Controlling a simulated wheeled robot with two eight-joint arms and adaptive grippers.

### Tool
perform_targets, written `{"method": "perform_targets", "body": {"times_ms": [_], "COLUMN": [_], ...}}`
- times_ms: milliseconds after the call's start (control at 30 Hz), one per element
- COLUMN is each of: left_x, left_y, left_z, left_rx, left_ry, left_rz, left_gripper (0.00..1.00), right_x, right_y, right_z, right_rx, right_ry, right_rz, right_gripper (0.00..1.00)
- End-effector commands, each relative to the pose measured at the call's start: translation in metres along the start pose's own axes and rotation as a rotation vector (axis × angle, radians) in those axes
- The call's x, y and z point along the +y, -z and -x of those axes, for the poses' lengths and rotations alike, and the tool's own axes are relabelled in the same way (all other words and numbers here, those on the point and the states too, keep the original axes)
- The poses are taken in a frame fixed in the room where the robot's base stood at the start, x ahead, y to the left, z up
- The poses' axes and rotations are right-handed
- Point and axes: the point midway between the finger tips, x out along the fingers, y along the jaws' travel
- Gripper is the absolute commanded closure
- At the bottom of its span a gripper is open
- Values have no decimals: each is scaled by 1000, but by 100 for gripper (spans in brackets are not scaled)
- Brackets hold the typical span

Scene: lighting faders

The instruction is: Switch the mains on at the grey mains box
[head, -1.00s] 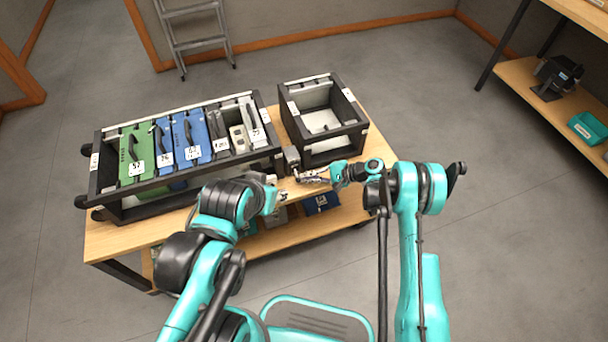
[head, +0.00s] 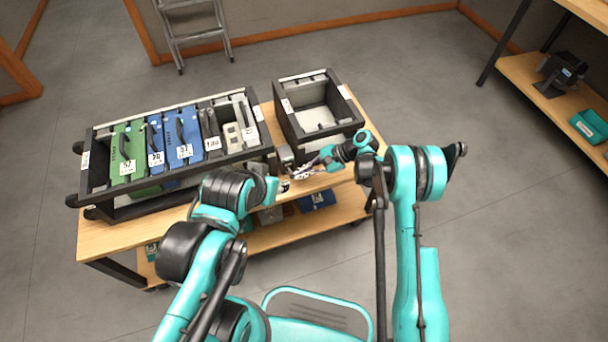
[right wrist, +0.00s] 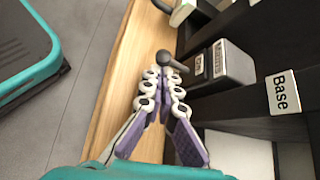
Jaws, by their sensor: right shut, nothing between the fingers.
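My right gripper (head: 296,173) is shut and empty beside the box. In the right wrist view its fingertips (right wrist: 163,76) are close to the lever; I cannot tell whether they touch. My left arm's end (head: 268,189) is left of it, its fingers mostly hidden.
The left rack (head: 88,165) holds green, blue and grey modules. The wooden table (head: 105,240) has a lower shelf with boxes. A strip of bare table lies along its front edge.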

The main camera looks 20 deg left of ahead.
Motion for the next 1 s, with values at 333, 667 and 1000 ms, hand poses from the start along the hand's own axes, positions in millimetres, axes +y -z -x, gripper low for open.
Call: {"method": "perform_targets", "body": {"times_ms": [333,667,1000], "left_x": [0,0,0], "left_y": [-1,0,2], "left_z": [-2,0,3], "left_rx": [0,0,0], "left_ry": [0,0,0], "left_rz": [0,0,0], "left_gripper": [60,60,60], "right_x": [-3,-5,-9], "right_y": [-5,-9,-19], "right_z": [2,6,12], "right_rx": [-2,-2,-7], "right_ry": [-13,-12,-11], "right_rz": [-14,-14,-13], "right_gripper": [100,100,100]}}
